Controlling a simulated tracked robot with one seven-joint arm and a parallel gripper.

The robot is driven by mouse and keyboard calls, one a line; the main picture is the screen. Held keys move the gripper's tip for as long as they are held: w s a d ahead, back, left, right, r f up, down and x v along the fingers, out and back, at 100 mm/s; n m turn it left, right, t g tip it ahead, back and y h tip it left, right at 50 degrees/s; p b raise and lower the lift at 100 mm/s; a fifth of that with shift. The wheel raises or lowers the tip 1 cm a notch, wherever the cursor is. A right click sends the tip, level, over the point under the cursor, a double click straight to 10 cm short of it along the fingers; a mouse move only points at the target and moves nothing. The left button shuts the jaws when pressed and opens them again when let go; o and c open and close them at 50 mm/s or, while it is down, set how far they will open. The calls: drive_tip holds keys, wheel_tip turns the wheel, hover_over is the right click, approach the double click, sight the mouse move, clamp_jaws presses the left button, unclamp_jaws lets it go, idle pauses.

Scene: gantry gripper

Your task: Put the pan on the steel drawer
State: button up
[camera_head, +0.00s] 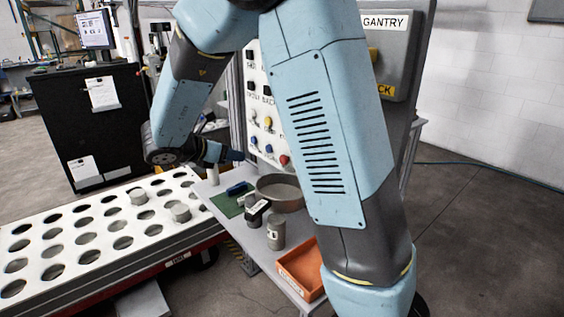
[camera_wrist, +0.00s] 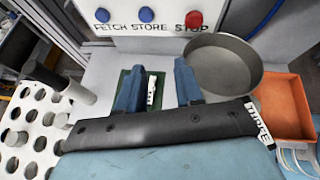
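The pan is a round, grey, shallow vessel with a raised rim (camera_head: 280,192). It sits on the small grey table, below the button panel. In the wrist view the pan (camera_wrist: 222,66) is right of my gripper (camera_wrist: 158,70), apart from the fingers, and looks empty. My gripper is open, its two blue fingers spread with nothing held between them. It hangs above the table near a green mat (camera_wrist: 126,82). In the head view my gripper (camera_head: 226,155) is by the panel, left of the pan. I cannot make out a steel drawer for certain.
An orange tray (camera_head: 287,276), a dark can (camera_head: 275,233) and a black, white-labelled item (camera_head: 256,212) crowd the table. The button panel (camera_head: 266,120) rises behind it. A white perforated rack (camera_head: 75,243) stands left. A cylinder (camera_wrist: 75,90) stands left of the gripper.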

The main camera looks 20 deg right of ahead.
drive_tip(key=w+r+n+t+y, duration=0.5)
drive_tip(key=r+n+t+y, duration=0.15)
drive_tip(key=r+n, duration=0.45)
drive_tip(key=s+r+n+t+y, duration=0.1)
drive_tip(key=s+r+n+y, duration=0.5)
drive_tip(key=n, duration=0.9)
drive_tip(key=s+d+f+n+g, duration=0.2)
drive_tip(key=s+n, duration=0.4)
drive_tip(key=s, duration=0.1)
drive_tip(key=s+d+f+n+g, duration=0.1)
drive_tip(key=s+d+n+g, duration=0.1)
drive_tip(key=s+n, duration=0.4)
drive_tip(key=s+d+f+n+g, duration=0.2)
drive_tip(key=s+n, duration=0.5)
drive_tip(key=s, duration=0.3)
drive_tip(key=shift+d+f, duration=0.35)
drive_tip(key=shift+d, duration=0.05)
drive_tip(key=shift+o, duration=0.2)
drive_tip(key=s+d+n, duration=0.1)
drive_tip(key=s, duration=0.1)
drive_tip(key=s+d+f+n+g+h, duration=0.1)
drive_tip(key=s+d, duration=0.1)
drive_tip(key=shift+d+f+g+h, duration=0.15)
drive_tip(key=shift+d+g+h, duration=0.1)
drive_tip(key=shift+d, duration=0.05)
